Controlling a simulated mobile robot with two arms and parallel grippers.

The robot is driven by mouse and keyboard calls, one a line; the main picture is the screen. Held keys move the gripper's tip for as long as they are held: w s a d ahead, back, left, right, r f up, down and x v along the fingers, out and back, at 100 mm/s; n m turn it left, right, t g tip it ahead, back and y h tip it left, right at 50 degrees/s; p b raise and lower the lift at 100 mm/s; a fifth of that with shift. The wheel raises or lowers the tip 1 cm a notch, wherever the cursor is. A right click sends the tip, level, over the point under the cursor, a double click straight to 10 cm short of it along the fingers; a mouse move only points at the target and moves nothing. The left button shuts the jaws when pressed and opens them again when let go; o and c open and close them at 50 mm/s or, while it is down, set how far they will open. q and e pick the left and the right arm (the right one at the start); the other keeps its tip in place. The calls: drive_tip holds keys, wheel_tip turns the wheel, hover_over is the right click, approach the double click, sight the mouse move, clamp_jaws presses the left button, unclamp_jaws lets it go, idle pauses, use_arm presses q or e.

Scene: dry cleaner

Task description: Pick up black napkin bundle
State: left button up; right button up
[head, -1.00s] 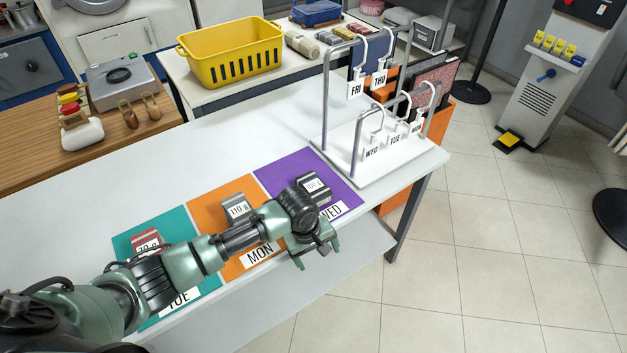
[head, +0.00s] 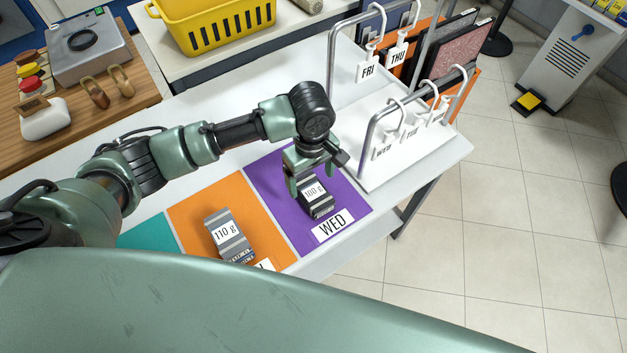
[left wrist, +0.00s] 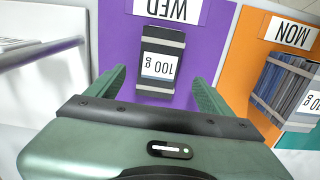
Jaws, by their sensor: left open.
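The black napkin bundle (head: 318,204), banded with a white "100 g" label, lies on the purple WED mat (head: 263,180). My left gripper (head: 311,178) is directly over it, pointing down, and hides part of it in the head view. In the left wrist view the bundle (left wrist: 161,45) lies ahead, between the lines of the two open green fingers (left wrist: 160,80). The gripper is open and empty; I cannot tell exactly how high it is above the bundle. My right gripper is not in view.
A grey-blue "110 g" bundle (head: 229,235) lies on the orange mat (head: 190,212). A white rack (head: 399,167) with day tags stands just right of the purple mat. A yellow basket (head: 215,28) is at the back. The white table is clear behind the mats.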

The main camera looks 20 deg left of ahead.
sight(313, 191)
use_arm(q)
drive_tip(key=f, duration=0.2)
drive_tip(key=p, duration=0.1)
drive_tip(key=shift+s+d+f, duration=0.25)
drive_tip(key=shift+s+f, duration=0.15)
drive_tip(key=f, duration=0.2)
drive_tip(key=shift+w+f, duration=0.3)
drive_tip(key=shift+f, duration=0.45)
drive_tip(key=c, duration=1.5)
drive_tip(key=shift+r, duration=0.1)
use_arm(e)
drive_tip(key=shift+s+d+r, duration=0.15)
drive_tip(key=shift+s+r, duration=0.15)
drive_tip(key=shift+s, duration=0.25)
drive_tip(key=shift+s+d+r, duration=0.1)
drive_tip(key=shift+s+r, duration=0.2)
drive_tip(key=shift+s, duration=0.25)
